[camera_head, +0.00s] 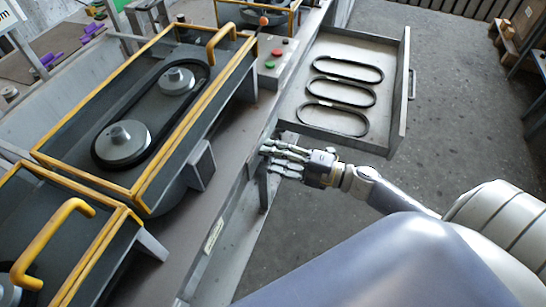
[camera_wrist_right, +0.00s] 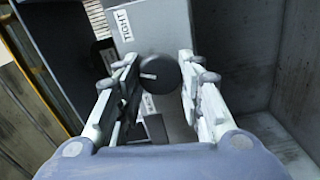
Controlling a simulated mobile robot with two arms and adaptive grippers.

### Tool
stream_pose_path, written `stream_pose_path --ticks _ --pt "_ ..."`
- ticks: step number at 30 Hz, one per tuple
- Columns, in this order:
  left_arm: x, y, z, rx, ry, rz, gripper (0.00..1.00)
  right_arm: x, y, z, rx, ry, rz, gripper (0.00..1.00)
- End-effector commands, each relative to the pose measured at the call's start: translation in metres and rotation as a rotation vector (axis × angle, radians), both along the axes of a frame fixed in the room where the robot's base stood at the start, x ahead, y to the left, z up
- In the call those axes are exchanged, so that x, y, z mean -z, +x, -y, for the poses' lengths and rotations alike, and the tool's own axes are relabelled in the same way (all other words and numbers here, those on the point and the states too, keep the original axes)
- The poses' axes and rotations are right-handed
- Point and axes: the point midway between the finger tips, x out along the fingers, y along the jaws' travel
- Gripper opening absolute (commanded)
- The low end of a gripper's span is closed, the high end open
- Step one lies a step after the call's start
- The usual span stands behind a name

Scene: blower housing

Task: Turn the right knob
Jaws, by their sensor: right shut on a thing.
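My right gripper (camera_head: 278,157) reaches in from the right to the front side of the workbench, just below the open drawer. In the right wrist view the right gripper (camera_wrist_right: 158,66) has its two fingers on either side of a dark round knob (camera_wrist_right: 160,74), shut on it. The knob has a light pointer line on its face, pointing left in that view. It sits on a grey panel (camera_wrist_right: 166,25) with white labels beside it. In the head view the knob is hidden by the gripper. My left gripper is not in view.
An open drawer (camera_head: 292,121) with three black belts stands just above the right hand. The blower housing (camera_head: 60,157) with yellow edges and two pulleys is on the bench to the left. Red and green buttons (camera_head: 274,58) sit near the bench edge.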

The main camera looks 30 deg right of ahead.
Motion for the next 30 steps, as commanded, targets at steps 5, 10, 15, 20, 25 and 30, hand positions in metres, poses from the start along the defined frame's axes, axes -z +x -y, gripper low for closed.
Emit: stream_pose_path --ticks 5,10,15,20,25,30 --pt "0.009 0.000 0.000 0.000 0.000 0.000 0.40 0.003 -0.001 0.000 -0.001 -0.108 0.097 0.11" --pt "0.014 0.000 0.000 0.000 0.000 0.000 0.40 0.003 -0.001 0.000 -0.001 -0.189 0.168 0.11" --pt "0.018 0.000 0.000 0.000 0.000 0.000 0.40 0.003 0.000 0.000 -0.001 -0.244 0.216 0.11" --pt "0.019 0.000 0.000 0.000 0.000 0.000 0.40 0.003 0.000 0.000 -0.001 -0.272 0.242 0.11" --pt "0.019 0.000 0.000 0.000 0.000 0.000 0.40 0.003 0.000 0.000 -0.001 -0.283 0.252 0.11" --pt "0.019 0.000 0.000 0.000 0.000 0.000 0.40 0.003 -0.001 0.000 -0.001 -0.284 0.252 0.11"
